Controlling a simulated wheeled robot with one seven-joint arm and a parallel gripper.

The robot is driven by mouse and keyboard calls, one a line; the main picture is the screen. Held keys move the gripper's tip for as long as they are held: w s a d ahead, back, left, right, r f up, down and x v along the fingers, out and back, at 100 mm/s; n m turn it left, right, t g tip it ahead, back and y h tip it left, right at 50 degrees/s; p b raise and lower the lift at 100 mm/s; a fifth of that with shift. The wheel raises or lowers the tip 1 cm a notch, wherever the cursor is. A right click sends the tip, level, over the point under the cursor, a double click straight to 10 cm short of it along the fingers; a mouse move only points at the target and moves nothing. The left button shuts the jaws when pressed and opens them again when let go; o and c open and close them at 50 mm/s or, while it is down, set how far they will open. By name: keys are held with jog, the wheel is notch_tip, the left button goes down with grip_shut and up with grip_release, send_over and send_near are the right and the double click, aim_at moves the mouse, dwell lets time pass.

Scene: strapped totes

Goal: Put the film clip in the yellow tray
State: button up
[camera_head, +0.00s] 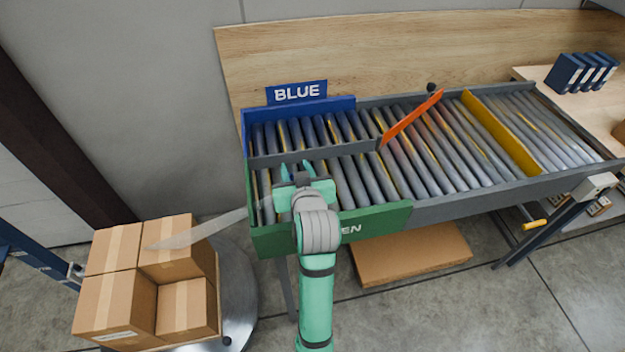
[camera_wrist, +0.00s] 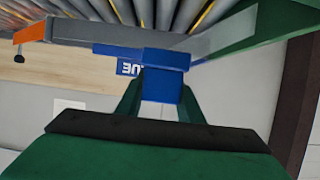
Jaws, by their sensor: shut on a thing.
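My gripper (camera_head: 296,170) is over the near left end of the roller conveyor, above the green-walled lane. In the wrist view, my gripper (camera_wrist: 160,98) has its two green fingers closed on a small blue block (camera_wrist: 166,70), which looks like the film clip. The clip cannot be made out in the head view. A pale, see-through film strip (camera_head: 215,229) runs from the stacked cartons (camera_head: 150,275) to beside my gripper. I see no yellow tray; the only large yellow part is a divider (camera_head: 502,133) across the conveyor.
The conveyor has a blue-walled lane (camera_head: 340,104) behind and a green-walled one (camera_head: 380,221) in front. An orange diverter arm (camera_head: 412,117) slants over the rollers. Blue binders (camera_head: 582,72) stand on a wooden desk at the right. A flat carton (camera_head: 415,253) lies under the conveyor.

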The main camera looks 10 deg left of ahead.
jog(key=w+d+f, duration=0.1)
jog(key=f, duration=0.1)
jog(key=w+d+f, duration=0.2)
jog(key=w+f, duration=0.1)
jog(key=shift+d+f, duration=0.15)
jog(key=shift+f, duration=0.15)
jog(key=shift+w+d+f, duration=0.1)
jog(key=shift+w+f, duration=0.05)
jog(key=shift+f, duration=0.8)
jog(key=shift+w+d+f, duration=0.1)
jog(key=shift+w+f, duration=0.05)
jog(key=shift+f, duration=0.8)
jog(key=shift+f, duration=0.15)
jog(key=o, duration=1.1)
jog(key=shift+c, duration=0.2)
